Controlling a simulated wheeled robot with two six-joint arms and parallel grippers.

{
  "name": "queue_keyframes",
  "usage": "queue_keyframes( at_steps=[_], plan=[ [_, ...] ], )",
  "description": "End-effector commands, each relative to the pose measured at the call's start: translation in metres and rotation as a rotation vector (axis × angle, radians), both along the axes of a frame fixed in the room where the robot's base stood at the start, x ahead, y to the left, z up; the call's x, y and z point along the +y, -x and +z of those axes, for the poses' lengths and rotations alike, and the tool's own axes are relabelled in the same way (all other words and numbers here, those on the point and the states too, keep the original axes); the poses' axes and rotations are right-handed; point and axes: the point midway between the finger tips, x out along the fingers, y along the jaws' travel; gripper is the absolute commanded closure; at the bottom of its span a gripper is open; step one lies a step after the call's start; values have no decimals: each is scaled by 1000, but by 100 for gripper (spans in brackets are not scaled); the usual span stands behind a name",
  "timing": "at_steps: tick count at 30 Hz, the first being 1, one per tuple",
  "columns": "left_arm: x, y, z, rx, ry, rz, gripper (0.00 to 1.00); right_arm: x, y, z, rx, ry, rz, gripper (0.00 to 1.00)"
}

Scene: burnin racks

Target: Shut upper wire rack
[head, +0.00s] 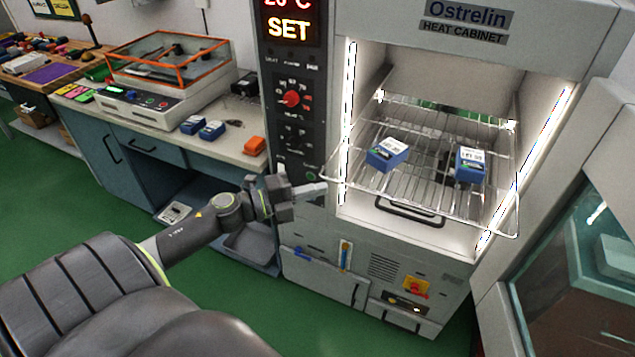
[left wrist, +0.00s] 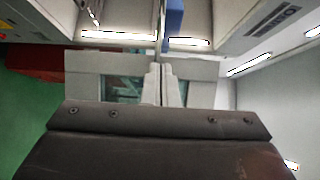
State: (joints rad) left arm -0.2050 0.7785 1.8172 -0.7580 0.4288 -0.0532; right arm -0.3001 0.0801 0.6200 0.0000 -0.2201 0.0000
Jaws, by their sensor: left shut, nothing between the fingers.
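The upper wire rack (head: 425,188) is pulled partly out of the heat cabinet (head: 365,70), its front edge sticking out past the opening. Two blue boxes with white labels, one at left (head: 387,154) and one at right (head: 470,165), rest on it. My left gripper (head: 322,187) is shut and empty, at the rack's front left corner; I cannot tell whether it touches the wire. In the left wrist view its shut fingers (left wrist: 165,85) point toward the lit interior. My right gripper is not in view.
The open cabinet door (head: 575,250) stands at the right. The control panel (head: 290,110) is just left of the opening. A bench (head: 225,145) with blue boxes, an orange box and an orange-framed instrument (head: 165,75) stands further left. Green floor (head: 45,185) is clear.

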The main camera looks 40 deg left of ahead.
Motion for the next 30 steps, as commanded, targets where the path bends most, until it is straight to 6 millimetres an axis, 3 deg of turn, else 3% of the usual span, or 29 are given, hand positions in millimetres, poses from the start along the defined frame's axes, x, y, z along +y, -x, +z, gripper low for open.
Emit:
queue_keyframes(
  at_steps=[6, 22, 26, 30],
  plan=[
    [4, -15, 0, 0, 0, 1, 100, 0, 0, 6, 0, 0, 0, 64],
    [5, -21, -1, -1, 1, 1, 100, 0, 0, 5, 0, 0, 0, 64],
    [8, -34, -1, -4, 0, 1, 100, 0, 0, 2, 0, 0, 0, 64],
    [14, -59, -1, -4, 1, 2, 100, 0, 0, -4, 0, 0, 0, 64]
  ],
)
